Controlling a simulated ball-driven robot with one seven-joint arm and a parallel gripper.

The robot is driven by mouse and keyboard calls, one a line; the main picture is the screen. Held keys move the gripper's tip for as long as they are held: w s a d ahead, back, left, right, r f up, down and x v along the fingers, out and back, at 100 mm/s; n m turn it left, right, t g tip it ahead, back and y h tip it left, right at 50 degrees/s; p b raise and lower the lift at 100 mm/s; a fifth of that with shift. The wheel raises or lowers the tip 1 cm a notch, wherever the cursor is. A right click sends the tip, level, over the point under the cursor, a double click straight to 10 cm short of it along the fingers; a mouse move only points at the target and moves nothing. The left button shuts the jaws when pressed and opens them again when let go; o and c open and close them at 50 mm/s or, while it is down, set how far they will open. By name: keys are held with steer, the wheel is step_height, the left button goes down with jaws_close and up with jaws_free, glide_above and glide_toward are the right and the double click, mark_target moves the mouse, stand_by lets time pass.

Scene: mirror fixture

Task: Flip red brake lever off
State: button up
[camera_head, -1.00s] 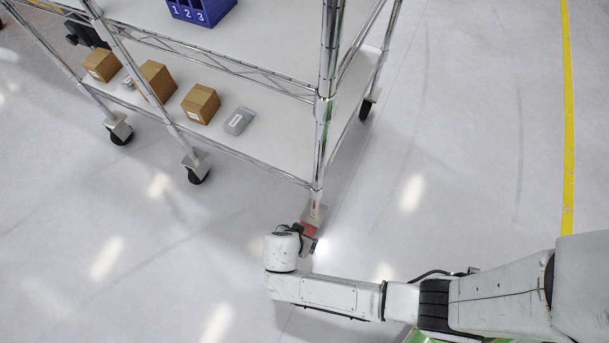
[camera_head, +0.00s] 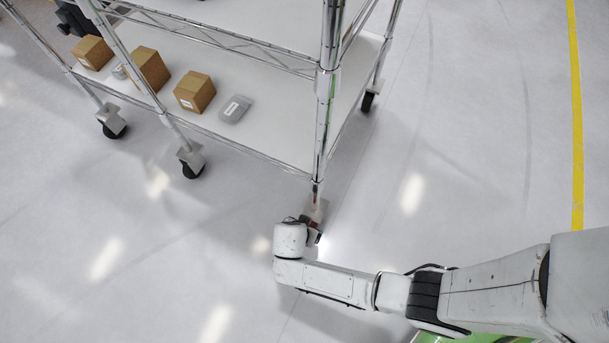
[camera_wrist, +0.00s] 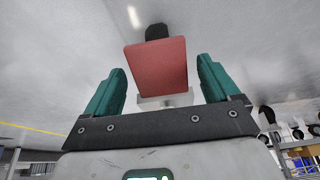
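The red brake lever (camera_wrist: 157,66) shows in the wrist view as a flat red plate between my fingers. A black caster wheel (camera_wrist: 156,32) is behind it and a pale bracket (camera_wrist: 165,101) is partly visible below it. My gripper (camera_wrist: 163,72) is open, with one green finger on each side of the lever and a visible gap to each. In the head view my wrist (camera_head: 290,238) is at the foot of the cart's near corner post. It hides most of the gripper, the lever and that caster.
The wire cart (camera_head: 280,140) stands above the caster, its chrome post (camera_head: 325,130) rising close to my wrist. Several cardboard boxes (camera_head: 195,92) and a grey case (camera_head: 235,109) lie on its lower shelf. The floor to the right is clear up to a yellow line (camera_head: 576,120).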

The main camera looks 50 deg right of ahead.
steer(key=c, duration=1.5)
steer(key=shift+o, duration=0.2)
steer(key=r+y+p, duration=0.1)
steer(key=p, duration=0.2)
steer(key=shift+d+r+g+y, duration=0.1)
steer(key=shift+r+g+y, duration=0.2)
steer(key=shift+d+r+y+p, duration=0.1)
steer(key=shift+r+y+p, duration=0.25)
steer(key=shift+y+p, duration=0.55)
steer(key=shift+g+y+p, duration=0.4)
steer(key=shift+y+p, duration=0.1)
steer(key=shift+p, duration=0.2)
steer(key=o, duration=1.5)
step_height(320, 180, up, 11)
steer(key=p, duration=0.6)
steer(key=shift+f, duration=0.15)
